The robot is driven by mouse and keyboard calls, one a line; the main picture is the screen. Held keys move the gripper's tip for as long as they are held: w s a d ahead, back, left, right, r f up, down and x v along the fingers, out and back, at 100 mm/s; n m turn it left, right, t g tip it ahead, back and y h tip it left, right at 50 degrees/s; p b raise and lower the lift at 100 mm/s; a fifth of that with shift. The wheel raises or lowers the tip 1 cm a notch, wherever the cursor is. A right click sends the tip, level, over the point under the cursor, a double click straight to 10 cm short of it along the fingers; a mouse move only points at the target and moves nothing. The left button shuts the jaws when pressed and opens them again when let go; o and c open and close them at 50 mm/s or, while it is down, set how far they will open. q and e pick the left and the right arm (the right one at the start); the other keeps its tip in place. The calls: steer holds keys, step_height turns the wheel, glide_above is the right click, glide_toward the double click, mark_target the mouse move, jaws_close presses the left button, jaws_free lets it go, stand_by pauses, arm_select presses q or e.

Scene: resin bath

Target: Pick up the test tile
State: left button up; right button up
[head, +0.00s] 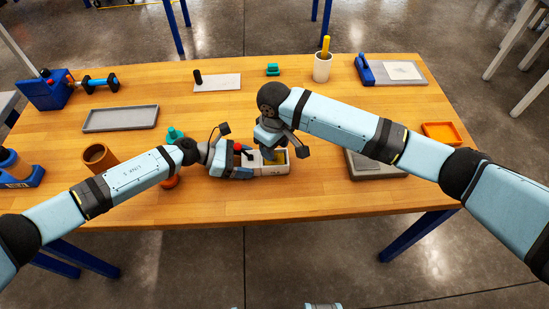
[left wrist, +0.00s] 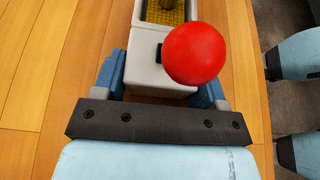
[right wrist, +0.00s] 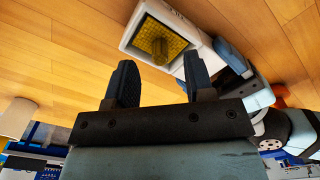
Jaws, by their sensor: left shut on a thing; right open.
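A white box-like bath (right wrist: 134,28) holds a yellow gridded square with an upright yellow peg (right wrist: 160,50), which may be the test tile. In the head view the bath (head: 281,170) stands near the table's front edge, the yellow piece (head: 277,157) partly hidden by my right arm. My left gripper (left wrist: 160,88) is shut across the bath's near end, fingers on both sides. A red ball knob (left wrist: 194,53) sits above that end. My right gripper (right wrist: 160,78) is open and empty, above and apart from the yellow piece.
A grey tray (head: 120,118) and a brown cup (head: 98,157) stand at left. A white cup (head: 321,68) with a yellow stick is at the back. An orange tray (head: 440,133) is at right. Bare wood lies in front of the bath.

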steer(key=shift+f, duration=1.2)
jaws_close()
arm_select(q)
steer(key=o, duration=1.2)
steer(key=shift+o, duration=0.2)
arm_select(e)
step_height(320, 180, up, 10)
arm_select(q)
steer(key=shift+a, duration=0.1)
steer(key=v, duration=1.1)
steer(key=shift+a+r, duration=0.15)
steer(key=shift+a, duration=0.25)
